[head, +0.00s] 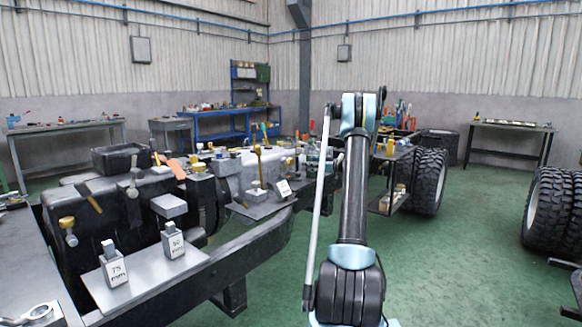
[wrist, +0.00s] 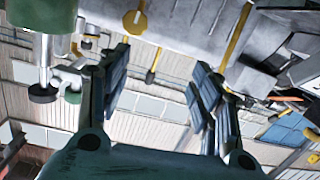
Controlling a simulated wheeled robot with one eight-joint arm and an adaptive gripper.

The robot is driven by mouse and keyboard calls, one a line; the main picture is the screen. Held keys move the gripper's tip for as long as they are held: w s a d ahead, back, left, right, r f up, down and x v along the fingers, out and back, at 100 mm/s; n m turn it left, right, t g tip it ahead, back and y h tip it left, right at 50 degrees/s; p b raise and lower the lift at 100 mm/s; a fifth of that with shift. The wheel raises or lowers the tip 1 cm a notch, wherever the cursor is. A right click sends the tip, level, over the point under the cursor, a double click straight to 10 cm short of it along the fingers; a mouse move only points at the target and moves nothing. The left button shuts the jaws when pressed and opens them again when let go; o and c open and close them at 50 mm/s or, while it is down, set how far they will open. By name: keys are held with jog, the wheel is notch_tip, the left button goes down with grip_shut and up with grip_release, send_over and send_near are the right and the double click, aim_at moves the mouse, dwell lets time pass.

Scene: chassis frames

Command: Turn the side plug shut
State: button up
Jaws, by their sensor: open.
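My gripper (wrist: 160,62) shows in the wrist view with its two dark, blue-padded fingers spread apart and nothing between them. In the head view my arm stands up in the middle and I cannot make out the gripper. A yellow-capped plug (head: 67,223) sticks out from the side of the black tank (head: 92,212) at the left; I cannot tell for sure that it is the side plug. In the wrist view a yellow round-ended part (wrist: 135,21) and a yellow strip (wrist: 236,36) lie beyond the fingers, apart from them.
A grey plate (head: 140,284) on the chassis frame (head: 250,240) carries two labelled blocks, one marked 75 mm (head: 114,268). A shelf (head: 390,178) and big tyres (head: 430,182) stand right of my arm. Green floor (head: 470,250) is clear between the tyres.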

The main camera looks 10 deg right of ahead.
aim_at(292, 163)
jog(key=w+d+f+t, duration=0.1)
jog(key=w+d+f, duration=0.2)
jog(key=shift+n+y, duration=0.3)
jog(key=x, duration=1.7)
jog(key=shift+w+d+r, duration=0.1)
jog(key=shift+w+d, duration=0.15)
jog(key=shift+w, duration=0.1)
jog(key=c, duration=1.1)
